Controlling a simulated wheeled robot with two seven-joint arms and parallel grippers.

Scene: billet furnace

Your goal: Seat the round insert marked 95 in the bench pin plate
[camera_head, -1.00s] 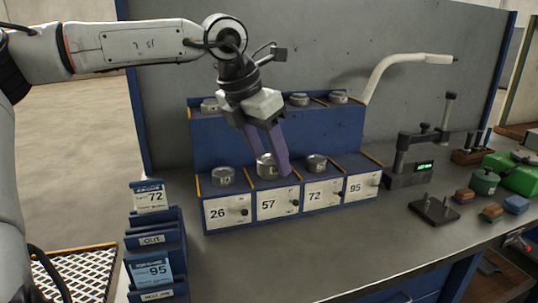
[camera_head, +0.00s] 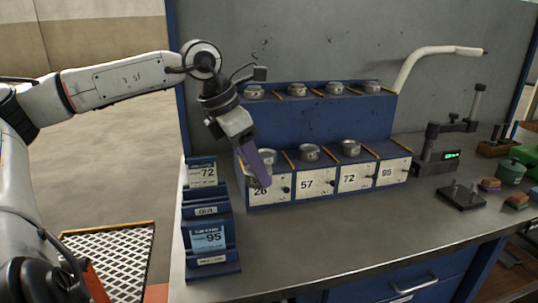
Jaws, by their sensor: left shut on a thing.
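My left gripper (camera_head: 262,178) is in front of the drawer marked 26 (camera_head: 280,190), with its purple fingers pointing down and seen nearly edge-on. It is shut on a round insert, mostly hidden by the fingers; its marking is not readable. The dark bench pin plate (camera_head: 461,196) with upright pins lies on the bench at the right, well away from the gripper. The lower shelf holds grey round inserts above 26 (camera_head: 268,154), 57 (camera_head: 309,152) and 72 (camera_head: 350,148). The place above the drawer marked 95 (camera_head: 393,171) is bare. My right gripper is not in view.
A card rack (camera_head: 212,268) with cards 72 and 95 stands at the bench's left. Several inserts sit on the upper shelf (camera_head: 320,115). A gauge with a green display (camera_head: 451,155) and small blocks are at the right. The front bench top (camera_head: 360,230) is clear.

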